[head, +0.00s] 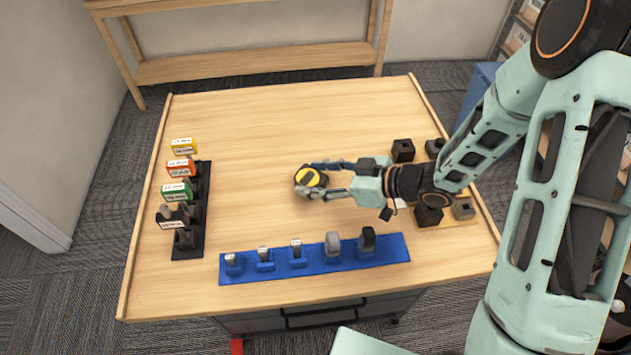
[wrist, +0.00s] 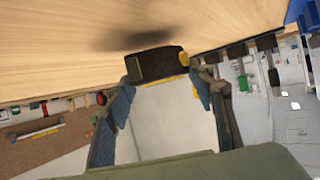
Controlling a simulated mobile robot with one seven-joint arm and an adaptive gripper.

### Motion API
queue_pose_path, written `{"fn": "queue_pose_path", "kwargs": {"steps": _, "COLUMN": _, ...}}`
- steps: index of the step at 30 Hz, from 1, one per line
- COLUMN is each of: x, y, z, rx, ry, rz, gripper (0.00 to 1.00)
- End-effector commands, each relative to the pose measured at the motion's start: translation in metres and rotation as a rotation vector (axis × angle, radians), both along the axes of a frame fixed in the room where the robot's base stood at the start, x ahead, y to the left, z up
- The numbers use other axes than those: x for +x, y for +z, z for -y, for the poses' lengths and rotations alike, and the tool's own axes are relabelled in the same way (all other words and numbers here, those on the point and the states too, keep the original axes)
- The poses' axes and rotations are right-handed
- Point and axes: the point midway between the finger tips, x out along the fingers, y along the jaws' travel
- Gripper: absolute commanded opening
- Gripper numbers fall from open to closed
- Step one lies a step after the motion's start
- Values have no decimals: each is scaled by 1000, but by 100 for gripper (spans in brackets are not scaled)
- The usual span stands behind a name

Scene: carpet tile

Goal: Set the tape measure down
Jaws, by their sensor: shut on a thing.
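The tape measure (head: 310,178) is round-edged, black and yellow. My gripper (head: 318,178) is shut on it over the middle of the wooden table (head: 240,115). In the wrist view the dark tape measure (wrist: 157,65) sits between both fingertips of my gripper (wrist: 160,75), with a yellow edge showing. A dark shadow lies on the tabletop close to it in that view. The tape measure appears to be held a little off the wood; the exact gap cannot be told.
A blue rack (head: 315,262) with several upright items runs along the front. A black rack (head: 190,220) with coloured boxes stands at the left. Dark blocks (head: 403,150) stand at the right, near my arm. The table's back and centre-left are clear.

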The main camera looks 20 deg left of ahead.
Motion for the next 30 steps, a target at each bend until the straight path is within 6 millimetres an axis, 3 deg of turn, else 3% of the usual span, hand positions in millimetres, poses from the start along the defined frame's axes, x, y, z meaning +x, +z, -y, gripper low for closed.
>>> {"fn": "queue_pose_path", "kwargs": {"steps": 4, "x": -1, "y": -14, "z": -1, "rx": 2, "ry": 0, "rz": -1, "gripper": 17}}
{"fn": "queue_pose_path", "kwargs": {"steps": 17, "x": 0, "y": -21, "z": 0, "rx": 2, "ry": 0, "rz": 1, "gripper": 17}}
{"fn": "queue_pose_path", "kwargs": {"steps": 18, "x": 0, "y": -20, "z": 0, "rx": 0, "ry": 0, "rz": 1, "gripper": 53}}
{"fn": "queue_pose_path", "kwargs": {"steps": 22, "x": 0, "y": -20, "z": 0, "rx": 0, "ry": 0, "rz": 1, "gripper": 67}}
{"fn": "queue_pose_path", "kwargs": {"steps": 30, "x": 0, "y": -19, "z": 0, "rx": 0, "ry": 0, "rz": 1, "gripper": 68}}
